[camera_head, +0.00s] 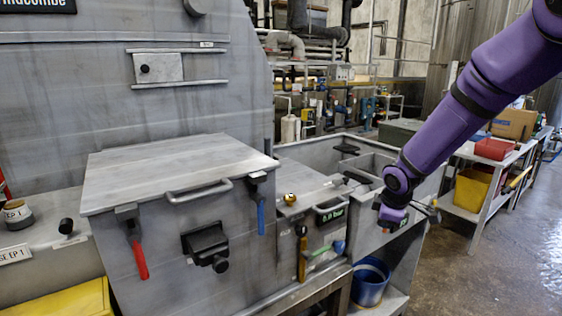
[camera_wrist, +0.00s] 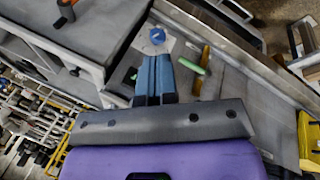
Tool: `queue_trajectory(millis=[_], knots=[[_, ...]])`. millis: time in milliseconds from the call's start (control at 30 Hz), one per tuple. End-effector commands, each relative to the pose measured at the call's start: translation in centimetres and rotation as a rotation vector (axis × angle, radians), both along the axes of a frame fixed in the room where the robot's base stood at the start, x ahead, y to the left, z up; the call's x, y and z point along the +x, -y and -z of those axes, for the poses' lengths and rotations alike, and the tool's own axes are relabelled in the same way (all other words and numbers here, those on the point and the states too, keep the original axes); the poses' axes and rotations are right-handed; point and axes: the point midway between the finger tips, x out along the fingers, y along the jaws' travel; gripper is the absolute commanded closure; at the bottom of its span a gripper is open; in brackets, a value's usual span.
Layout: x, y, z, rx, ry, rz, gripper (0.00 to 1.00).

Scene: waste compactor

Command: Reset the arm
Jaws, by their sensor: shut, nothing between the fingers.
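My purple arm (camera_head: 470,105) reaches in from the upper right in the head view. My gripper (camera_head: 430,211) is at its lower end, above the right part of the grey machine and in front of its open bins. In the wrist view, the two blue-grey fingers of my gripper (camera_wrist: 155,70) lie side by side and are shut with nothing between them. A small blue knob-like part (camera_wrist: 157,35) shows just beyond the fingertips. I cannot tell how far it is from them.
The machine has a large closed lid (camera_head: 170,165) with a bar handle, and red (camera_head: 137,258) and blue (camera_head: 261,218) levers. A blue bucket (camera_head: 369,283) stands below. Open floor (camera_head: 500,270) lies right, before a table with boxes.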

Motion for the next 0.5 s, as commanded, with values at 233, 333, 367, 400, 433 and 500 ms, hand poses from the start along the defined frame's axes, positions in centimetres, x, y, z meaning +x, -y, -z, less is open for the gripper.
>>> queue_trajectory(millis=[233,333,367,400,433,500], knots=[[-5.1,1.5,-7.9,0.024,0.045,0.227,1.0],[-7.5,1.9,-10.5,0.045,0.061,0.318,1.0],[-8.2,2.0,-11.2,0.053,0.066,0.344,1.0],[-9.2,2.2,-12.2,0.064,0.072,0.381,1.0],[-10.0,2.3,-12.8,0.073,0.077,0.408,1.0],[-11.9,2.5,-14.3,0.097,0.088,0.469,1.0]])
